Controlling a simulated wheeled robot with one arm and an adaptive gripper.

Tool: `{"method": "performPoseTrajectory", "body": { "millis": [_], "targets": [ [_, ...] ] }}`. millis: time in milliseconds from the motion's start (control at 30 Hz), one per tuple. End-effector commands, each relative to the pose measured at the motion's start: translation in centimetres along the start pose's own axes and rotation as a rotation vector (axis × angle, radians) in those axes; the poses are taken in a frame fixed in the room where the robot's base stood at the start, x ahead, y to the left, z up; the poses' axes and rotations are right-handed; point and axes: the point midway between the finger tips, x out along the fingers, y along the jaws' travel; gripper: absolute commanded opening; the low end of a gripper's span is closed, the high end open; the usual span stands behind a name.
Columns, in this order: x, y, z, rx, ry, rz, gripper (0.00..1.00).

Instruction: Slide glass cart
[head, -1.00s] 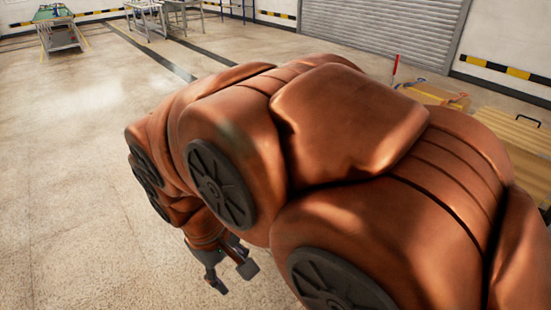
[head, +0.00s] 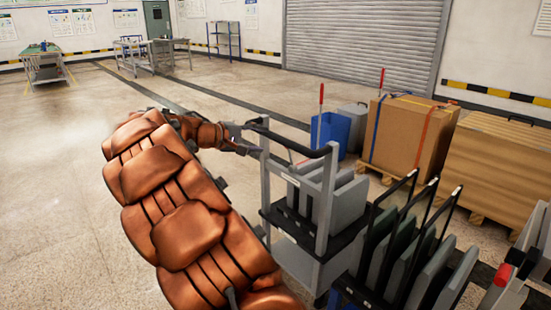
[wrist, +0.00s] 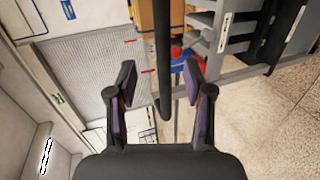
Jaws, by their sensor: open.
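The cart (head: 326,200) has a grey metal frame, dark trays with upright grey panels, and a black push handle (head: 292,144) along its near top. I cannot tell for sure whether its panels are glass. My gripper (head: 252,138) is at the left end of the handle in the head view. In the wrist view my gripper (wrist: 158,76) is open, with one finger on each side of the black handle bar (wrist: 162,40). The bar runs between the fingers with gaps visible on both sides, and its rounded end shows near the palm. Whether the palm touches it is unclear.
A rack of upright sheets (head: 400,255) with black posts stands close at the right. A blue bin (head: 331,130), a strapped cardboard box (head: 408,135) and a wooden crate (head: 500,170) stand behind the cart. Open floor (head: 60,180) lies to the left; tables stand far back.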

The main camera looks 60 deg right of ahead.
Motion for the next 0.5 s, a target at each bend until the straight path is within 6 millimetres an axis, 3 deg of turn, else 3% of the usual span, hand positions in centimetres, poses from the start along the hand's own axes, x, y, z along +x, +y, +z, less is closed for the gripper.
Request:
{"method": "performPoseTrajectory", "body": {
  "millis": [33, 200, 500],
  "targets": [
    [1.4, -1.4, -1.1, -0.005, 0.004, 0.032, 0.52],
    [3.2, -1.7, -3.6, -0.011, 0.024, 0.107, 0.52],
    [5.4, -1.5, -4.5, -0.016, 0.030, 0.130, 0.52]
  ]
}}
